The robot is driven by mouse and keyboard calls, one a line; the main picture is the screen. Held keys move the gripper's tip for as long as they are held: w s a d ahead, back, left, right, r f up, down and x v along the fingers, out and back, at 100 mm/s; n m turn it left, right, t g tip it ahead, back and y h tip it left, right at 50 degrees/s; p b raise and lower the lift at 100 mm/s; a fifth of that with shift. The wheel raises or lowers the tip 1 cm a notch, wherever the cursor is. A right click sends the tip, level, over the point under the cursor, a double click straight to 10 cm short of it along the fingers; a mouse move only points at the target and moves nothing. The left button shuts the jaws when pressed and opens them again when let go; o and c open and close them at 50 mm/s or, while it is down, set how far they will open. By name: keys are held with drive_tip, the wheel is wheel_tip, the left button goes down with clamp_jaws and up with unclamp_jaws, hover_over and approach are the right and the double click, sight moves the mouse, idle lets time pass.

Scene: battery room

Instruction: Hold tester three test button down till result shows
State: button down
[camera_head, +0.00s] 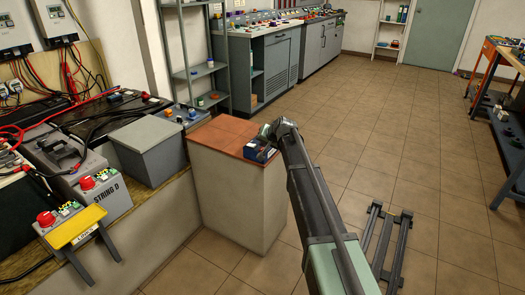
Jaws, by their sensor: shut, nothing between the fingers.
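A small dark blue box with a lighter front (260,150), which looks like a tester, sits on the red-brown top of a pale pedestal (215,140). No number can be read on it, and its button and display cannot be made out. My arm reaches in from the lower right. My gripper (265,131) is at its far end, small and partly hidden by the wrist, just above or against the box's back edge. It looks shut and empty. I cannot tell whether it touches the button.
At left, a bench holds grey battery units, one marked STRING D (105,195), red knobs, cables and a yellow sign stand (78,228). A grey box (147,150) stands left of the pedestal. A dark rail frame (390,240) lies on the floor at right. The tiled floor beyond is open.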

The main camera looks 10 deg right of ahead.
drive_tip(key=shift+f+b, duration=0.35)
idle(0.4)
idle(1.9)
drive_tip(key=shift+r+p, duration=0.8)
wheel_tip(320, 180, up, 5)
drive_tip(key=p, duration=0.5)
drive_tip(key=shift+r, duration=0.1)
